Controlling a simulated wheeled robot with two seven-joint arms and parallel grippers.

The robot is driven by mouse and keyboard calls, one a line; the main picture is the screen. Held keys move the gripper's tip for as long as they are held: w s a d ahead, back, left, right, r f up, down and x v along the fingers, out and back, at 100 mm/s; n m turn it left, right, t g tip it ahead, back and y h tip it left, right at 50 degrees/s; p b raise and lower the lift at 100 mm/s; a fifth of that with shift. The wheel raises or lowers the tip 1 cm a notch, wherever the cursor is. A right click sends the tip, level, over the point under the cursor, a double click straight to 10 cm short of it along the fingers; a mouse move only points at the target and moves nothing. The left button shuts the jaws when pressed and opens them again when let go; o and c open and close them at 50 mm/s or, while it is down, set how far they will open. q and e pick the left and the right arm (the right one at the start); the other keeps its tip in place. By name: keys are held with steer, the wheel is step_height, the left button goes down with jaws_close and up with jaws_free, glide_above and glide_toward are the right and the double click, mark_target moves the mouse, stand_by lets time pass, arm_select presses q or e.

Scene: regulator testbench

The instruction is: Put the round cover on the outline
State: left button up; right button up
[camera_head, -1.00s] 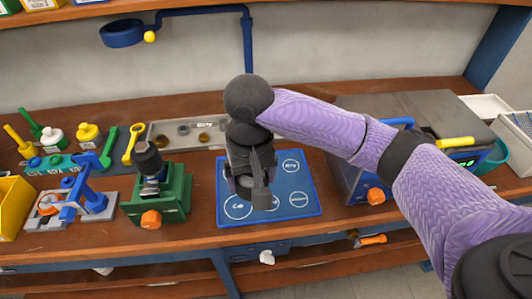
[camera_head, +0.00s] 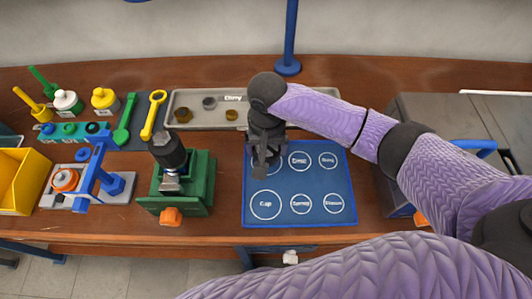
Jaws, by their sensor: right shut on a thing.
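The blue mat (camera_head: 285,216) lies on the bench with two rows of white labelled circle outlines. My right gripper (camera_head: 263,172) points down over the mat's upper left outline and partly covers it. It is shut on the round cover, which is mostly hidden by the dark fingers, so I cannot tell whether it touches the mat. The top middle outline (camera_head: 300,161) and the Ring outline (camera_head: 328,160) are empty. The lower row, with the Cap outline (camera_head: 265,205) at its left, is empty too. My left gripper is not in view.
A green vise (camera_head: 198,180) holding a dark part stands left of the mat. A grey tray (camera_head: 205,97) marked Dirty, with several small parts, lies behind it. Bottles, a yellow wrench (camera_head: 153,114) and a yellow bin (camera_head: 22,180) are farther left. A grey machine (camera_head: 425,112) stands at right.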

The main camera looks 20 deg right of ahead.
mark_target(267, 148)
step_height(267, 148, down, 3)
steer(key=shift+f+b, duration=0.15)
steer(key=shift+b, duration=0.4)
steer(key=o, duration=1)
steer(key=shift+c, duration=0.2)
step_height(267, 148, up, 12)
steer(key=p, duration=0.4)
steer(key=shift+f, duration=0.25)
steer(key=shift+r+p, duration=0.3)
steer(key=shift+r, duration=0.2)
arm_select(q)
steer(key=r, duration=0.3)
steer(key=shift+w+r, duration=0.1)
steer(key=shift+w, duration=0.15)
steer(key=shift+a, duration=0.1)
